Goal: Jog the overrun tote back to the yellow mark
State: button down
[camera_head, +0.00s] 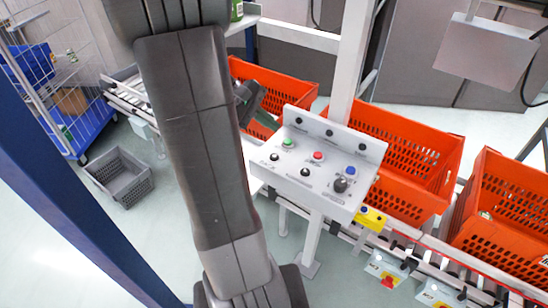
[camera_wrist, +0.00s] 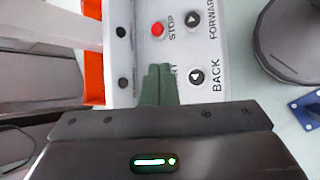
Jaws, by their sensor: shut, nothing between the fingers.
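My gripper (camera_head: 268,122) is shut and empty at the left end of the white control panel (camera_head: 322,192). In the wrist view its green fingertips (camera_wrist: 158,72) lie over the panel between the red STOP button (camera_wrist: 157,29) and my wrist, partly covering a label ending in "RT". The BACK button (camera_wrist: 197,76) and FORWARD button (camera_wrist: 194,18) are beside them, uncovered. The green button (camera_head: 289,143) shows just beyond the fingertips; contact cannot be told. Orange totes stand on the conveyor: left (camera_head: 300,92), middle (camera_head: 400,192) and right (camera_head: 500,232). Which one overran is unclear.
A yellow piece (camera_head: 371,217) sits at the conveyor's front edge below the middle tote; whether it is the mark is unclear. A white post (camera_head: 352,60) rises behind the panel. A grey crate (camera_head: 122,178) stands on the floor, left. A blue cart (camera_head: 62,112) stands beyond.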

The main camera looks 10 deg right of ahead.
aim_at(270, 156)
notch_tip(270, 156, down, 8)
jog(key=b, duration=0.5)
jog(key=shift+r, duration=0.25)
jog(key=shift+f, duration=0.1)
dwell(1.4)
jog(key=shift+f+b, duration=0.3)
jog(key=shift+b, duration=0.1)
jog(key=shift+f+b, duration=0.35)
jog(key=shift+f, duration=0.1)
dwell(0.5)
dwell(0.4)
jog(key=shift+r+p, duration=0.75)
jog(key=shift+r, duration=0.25)
notch_tip(270, 156, up, 5)
jog(key=p, duration=0.4)
